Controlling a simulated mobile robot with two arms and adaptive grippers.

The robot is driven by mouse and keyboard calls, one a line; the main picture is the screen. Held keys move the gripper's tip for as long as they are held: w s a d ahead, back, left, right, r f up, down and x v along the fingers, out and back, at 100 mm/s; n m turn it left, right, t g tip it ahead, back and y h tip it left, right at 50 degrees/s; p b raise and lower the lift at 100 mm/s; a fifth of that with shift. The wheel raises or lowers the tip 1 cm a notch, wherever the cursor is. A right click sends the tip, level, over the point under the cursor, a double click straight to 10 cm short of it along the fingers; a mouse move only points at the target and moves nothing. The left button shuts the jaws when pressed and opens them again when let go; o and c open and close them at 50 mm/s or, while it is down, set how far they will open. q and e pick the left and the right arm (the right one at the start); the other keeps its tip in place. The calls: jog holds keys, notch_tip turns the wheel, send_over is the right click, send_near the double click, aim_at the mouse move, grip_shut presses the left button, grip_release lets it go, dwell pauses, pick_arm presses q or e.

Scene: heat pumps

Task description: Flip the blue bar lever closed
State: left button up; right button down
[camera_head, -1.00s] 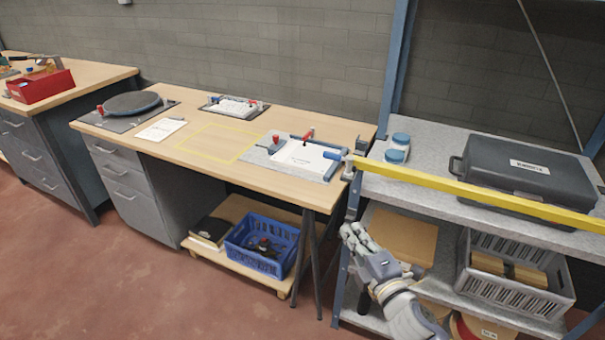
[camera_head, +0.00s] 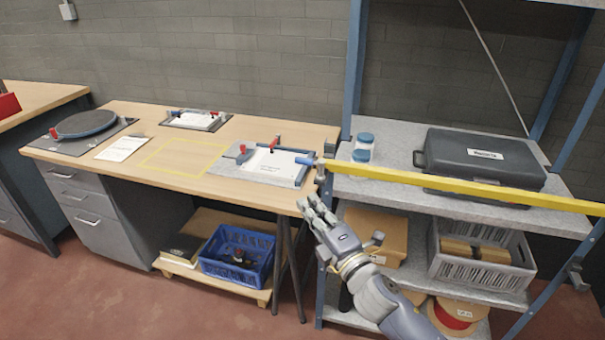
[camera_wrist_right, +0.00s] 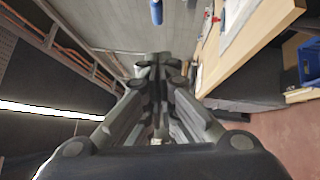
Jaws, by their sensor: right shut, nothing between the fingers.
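The fixture (camera_head: 262,166) with a white plate sits at the right end of the wooden workbench. A blue bar lever (camera_head: 306,161) is at its right side, its blue handle sticking out near the table's corner. A blue handle, likely this lever, shows at the top of the right wrist view (camera_wrist_right: 156,12), beyond the fingertips. My right gripper (camera_head: 306,204) is shut and empty, just below and in front of the table's right corner, apart from the lever. It also shows in the right wrist view (camera_wrist_right: 158,62). My left gripper is out of view.
A yellow bar (camera_head: 440,184) runs along the front of the grey shelf (camera_head: 400,150), close to the lever's right. A blue crate (camera_head: 237,257) sits under the table.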

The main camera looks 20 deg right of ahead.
jog(key=w+d+r+p, duration=0.1)
jog(key=w+p, duration=0.1)
jog(key=w, duration=0.7)
jog(key=shift+w+r, duration=0.2)
jog(key=shift+r, duration=0.15)
